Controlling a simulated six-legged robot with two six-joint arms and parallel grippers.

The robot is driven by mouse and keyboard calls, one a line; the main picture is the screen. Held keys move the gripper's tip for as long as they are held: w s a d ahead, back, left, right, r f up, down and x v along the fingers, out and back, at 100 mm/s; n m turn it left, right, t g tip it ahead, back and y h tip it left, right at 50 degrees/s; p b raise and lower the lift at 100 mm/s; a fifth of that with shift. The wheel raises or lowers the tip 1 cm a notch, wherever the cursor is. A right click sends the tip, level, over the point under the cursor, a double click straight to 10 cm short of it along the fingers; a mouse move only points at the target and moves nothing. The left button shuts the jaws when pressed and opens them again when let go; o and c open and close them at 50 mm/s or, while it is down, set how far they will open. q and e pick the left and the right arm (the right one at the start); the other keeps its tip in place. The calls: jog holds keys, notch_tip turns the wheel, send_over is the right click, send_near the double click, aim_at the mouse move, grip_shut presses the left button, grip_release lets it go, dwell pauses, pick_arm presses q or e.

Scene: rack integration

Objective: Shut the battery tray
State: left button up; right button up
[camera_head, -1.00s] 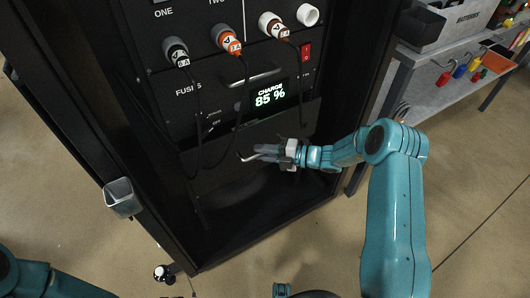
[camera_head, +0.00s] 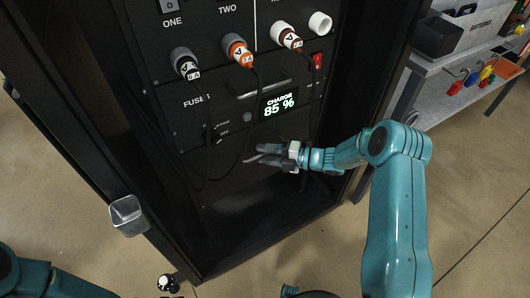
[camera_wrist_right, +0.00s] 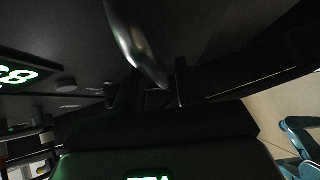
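The battery tray is hard to make out; a dark front (camera_head: 240,175) shows below the charge panel in the head view, behind my right gripper. It looks nearly flush with the rack, but shadow hides its edges. My right gripper (camera_head: 258,155) is in front of it, with its two fingers apart and nothing visible between them. In the right wrist view, the dark fingers (camera_wrist_right: 158,88) point toward a dark surface, and a shiny metal bar (camera_wrist_right: 138,45) is close by. I cannot tell whether the fingers touch the front. My left gripper is out of view.
The black rack cabinet (camera_head: 85,130) surrounds the panels. The charge display (camera_head: 279,105) reads 85 %. Cables hang from the grey plug (camera_head: 185,63) and orange plug (camera_head: 238,50) before the panels. A workbench (camera_head: 450,75) stands at the right.

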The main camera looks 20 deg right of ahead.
jog(key=p+v, duration=0.1)
jog(key=v, duration=1.5)
jog(key=shift+d, duration=0.1)
